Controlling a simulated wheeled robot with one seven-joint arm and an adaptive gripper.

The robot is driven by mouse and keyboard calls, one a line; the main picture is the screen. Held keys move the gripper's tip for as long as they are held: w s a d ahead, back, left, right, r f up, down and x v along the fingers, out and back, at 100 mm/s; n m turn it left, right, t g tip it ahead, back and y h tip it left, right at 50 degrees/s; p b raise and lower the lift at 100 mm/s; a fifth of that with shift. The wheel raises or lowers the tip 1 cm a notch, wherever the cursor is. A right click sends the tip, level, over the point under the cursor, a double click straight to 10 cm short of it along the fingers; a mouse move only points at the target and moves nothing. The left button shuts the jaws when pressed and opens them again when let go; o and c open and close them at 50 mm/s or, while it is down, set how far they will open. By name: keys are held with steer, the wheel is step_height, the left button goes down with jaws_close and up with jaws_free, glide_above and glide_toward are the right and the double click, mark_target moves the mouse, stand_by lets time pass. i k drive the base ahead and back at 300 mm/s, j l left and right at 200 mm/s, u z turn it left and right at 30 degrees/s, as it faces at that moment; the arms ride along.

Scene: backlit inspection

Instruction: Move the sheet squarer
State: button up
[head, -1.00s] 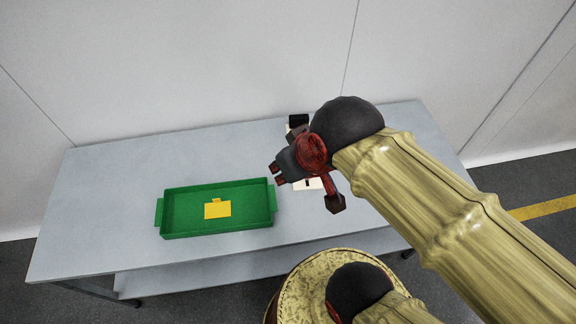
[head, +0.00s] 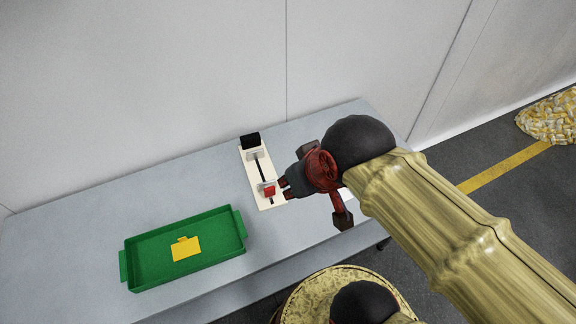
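A long cream slide unit (head: 248,168) lies on the table, with a dark slot along its length. A red block (head: 268,190) sits on it near its front end. A light grey piece (head: 255,156) and a black block (head: 250,140) are at its back end. I take this unit to be the sheet squarer, but no label shows. My gripper (head: 283,188) is just right of the red block, its two fingertips pointing left with a gap between them. It looks empty; whether it touches the block I cannot tell.
A green tray (head: 128,268) with a handle at each end stands on the grey table (head: 60,225), left of the unit. A yellow plate (head: 186,250) lies in it. The wall is close behind the table. A yellow-white heap (head: 553,115) lies on the floor at right.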

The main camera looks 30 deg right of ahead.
mark_target(259, 168)
steer(key=j+z, duration=0.35)
steer(key=k+j+z, duration=0.1)
steer(key=j+z, duration=0.25)
steer(key=j, duration=0.2)
